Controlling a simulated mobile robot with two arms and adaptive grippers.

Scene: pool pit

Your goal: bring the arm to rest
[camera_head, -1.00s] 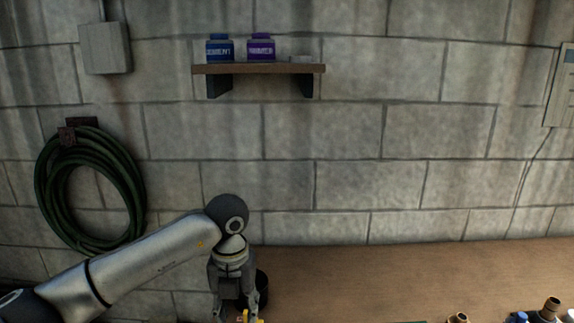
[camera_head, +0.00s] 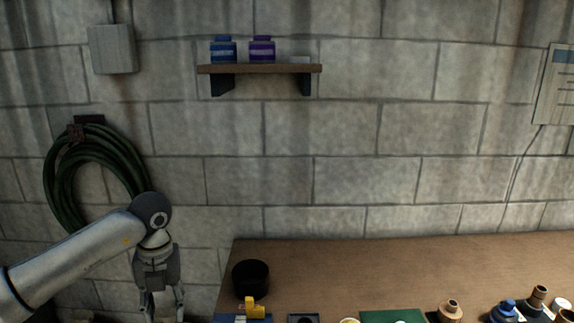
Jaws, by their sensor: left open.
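My left arm comes in from the lower left. Its gripper (camera_head: 163,305) points down, just left of the bench's left edge, with its fingers apart and nothing seen between them. The fingertips are close to the bottom edge of the picture. My right gripper is not in view.
A wooden bench (camera_head: 350,262) spans the lower right. On it are a black cup (camera_head: 251,278), a yellow item (camera_head: 254,308), a green mat (camera_head: 393,316) and several small bottles at the right. A coiled hose (camera_head: 62,190) hangs on the wall behind my arm. A shelf (camera_head: 260,69) holds two jars.

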